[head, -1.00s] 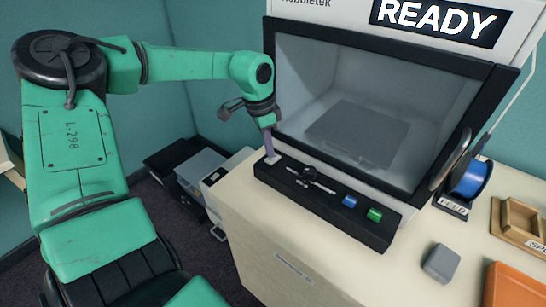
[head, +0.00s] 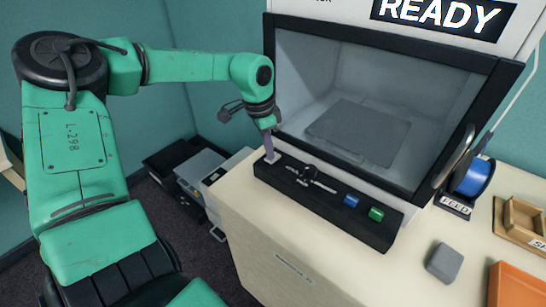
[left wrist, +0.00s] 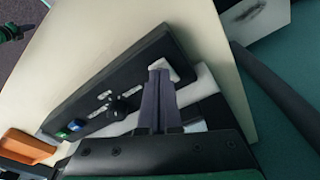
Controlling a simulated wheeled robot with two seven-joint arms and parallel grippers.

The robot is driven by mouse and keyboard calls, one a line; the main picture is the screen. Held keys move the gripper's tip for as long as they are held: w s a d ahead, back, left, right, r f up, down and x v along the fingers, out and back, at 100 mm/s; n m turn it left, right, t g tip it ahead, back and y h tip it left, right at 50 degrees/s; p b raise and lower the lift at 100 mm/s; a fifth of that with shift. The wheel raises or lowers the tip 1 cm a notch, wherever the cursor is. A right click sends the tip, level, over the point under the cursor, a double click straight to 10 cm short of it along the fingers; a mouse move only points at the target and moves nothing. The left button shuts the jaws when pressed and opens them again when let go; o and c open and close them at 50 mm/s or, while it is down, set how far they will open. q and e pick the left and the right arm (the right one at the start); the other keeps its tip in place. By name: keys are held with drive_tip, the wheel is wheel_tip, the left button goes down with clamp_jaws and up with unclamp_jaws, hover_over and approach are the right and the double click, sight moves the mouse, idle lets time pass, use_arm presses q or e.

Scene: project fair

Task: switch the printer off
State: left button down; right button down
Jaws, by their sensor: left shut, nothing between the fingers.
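The printer (head: 356,122) is a big white and black box with a clear front window and a lit READY sign (head: 440,14). A black control panel (head: 330,220) runs along its front foot. A white switch (head: 273,158) sits at the panel's left end; it also shows in the left wrist view (left wrist: 183,66). My left gripper (head: 269,153) is shut and empty, pointing down at the white switch. In the left wrist view its fingertips (left wrist: 159,72) lie over or beside the switch; I cannot tell whether they touch. The right gripper is not in view.
The panel also has a black knob (head: 309,172), a blue button (head: 351,201) and a green button (head: 376,214). A blue spool (head: 474,180), a wooden tray (head: 520,240), a grey block (head: 444,263) and an orange tray (head: 515,285) stand on the table to the right.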

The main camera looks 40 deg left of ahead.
use_arm(q)
drive_tip(key=shift+f+b, duration=0.3)
drive_tip(key=shift+f, duration=0.05)
drive_tip(key=shift+r, duration=0.1)
drive_tip(key=shift+r+p, duration=1.95)
drive_tip(key=shift+r, duration=1.5)
drive_tip(key=shift+f, duration=0.15)
